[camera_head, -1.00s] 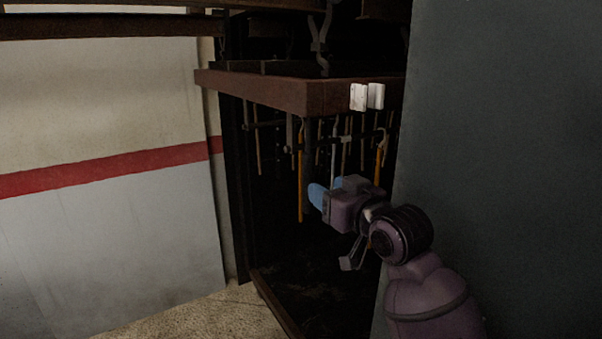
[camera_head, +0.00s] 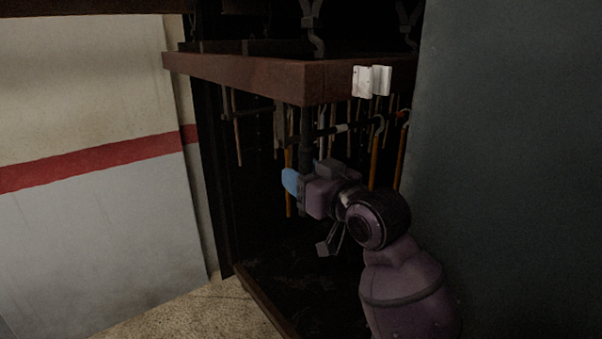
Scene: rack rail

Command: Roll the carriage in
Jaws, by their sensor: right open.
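The carriage appears to be a reddish-brown frame (camera_head: 240,78) hung from dark hooks (camera_head: 312,25) inside a dark, open recess. Two small white blocks (camera_head: 371,81) sit on its near face. Several thin rods and orange-handled pieces (camera_head: 375,160) hang below it. My right gripper (camera_head: 291,182), with blue fingertips, is open below the frame's near corner, by a dark vertical post (camera_head: 306,130). Whether a finger touches the post or a hanging rod cannot be told. My left gripper is out of view.
A large dark grey-green panel (camera_head: 510,170) fills the right side, close to my right arm. A pale wall (camera_head: 85,90) with a red stripe stands at left. Speckled floor (camera_head: 185,312) is bare at lower left. A low edge (camera_head: 265,305) borders the recess.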

